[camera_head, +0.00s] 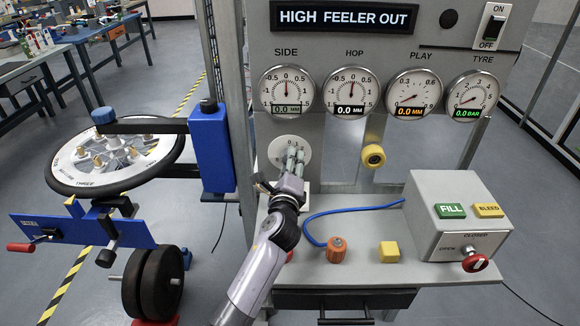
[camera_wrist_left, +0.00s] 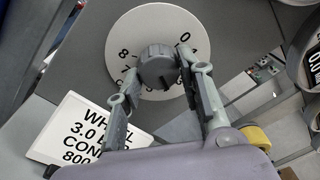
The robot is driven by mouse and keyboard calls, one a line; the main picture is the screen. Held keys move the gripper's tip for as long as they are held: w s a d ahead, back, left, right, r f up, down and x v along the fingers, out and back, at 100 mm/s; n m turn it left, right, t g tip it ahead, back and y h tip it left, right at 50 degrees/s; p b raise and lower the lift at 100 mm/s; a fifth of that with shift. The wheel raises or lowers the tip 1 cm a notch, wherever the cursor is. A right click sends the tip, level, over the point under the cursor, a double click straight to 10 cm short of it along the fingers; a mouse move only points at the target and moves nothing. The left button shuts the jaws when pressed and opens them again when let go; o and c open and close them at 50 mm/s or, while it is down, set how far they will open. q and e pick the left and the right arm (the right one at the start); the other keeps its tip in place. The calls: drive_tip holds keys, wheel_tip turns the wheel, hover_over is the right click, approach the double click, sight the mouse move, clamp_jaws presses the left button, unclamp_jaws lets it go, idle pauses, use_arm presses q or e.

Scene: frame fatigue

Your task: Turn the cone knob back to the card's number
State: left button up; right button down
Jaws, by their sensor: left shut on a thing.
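The cone knob (camera_wrist_left: 158,67) is a dark grey round knob on a white numbered dial (camera_wrist_left: 128,32). A 0, an 8 and a 7 show on the dial; other marks are hidden. In the head view the dial (camera_head: 276,151) sits on the grey panel below the SIDE gauge. My left gripper (camera_head: 293,158) is at the dial, its fingers (camera_wrist_left: 165,82) on either side of the knob, shut on it. A white card (camera_wrist_left: 72,130) reads WHEEL, 3.0, CONE and 800 in part; my finger and the frame hide the rest, including the cone number. My right gripper is out of view.
A display (camera_head: 343,18) reads HIGH FEELER OUT above several gauges. A yellow knob (camera_head: 373,156) stands right of the dial. A wheel (camera_head: 115,165) on a blue stand is at left. An orange fitting (camera_head: 337,249), blue hose (camera_head: 340,211) and yellow block (camera_head: 389,251) lie on the shelf.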

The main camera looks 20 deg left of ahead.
use_arm(q)
drive_tip(key=shift+n+b, duration=1.05)
drive_tip(key=shift+n, duration=0.85)
drive_tip(key=o, duration=1.2)
drive_tip(key=shift+c, duration=0.2)
drive_tip(key=v, duration=1.2)
drive_tip(key=shift+d+f, duration=0.1)
drive_tip(key=shift+f, duration=0.05)
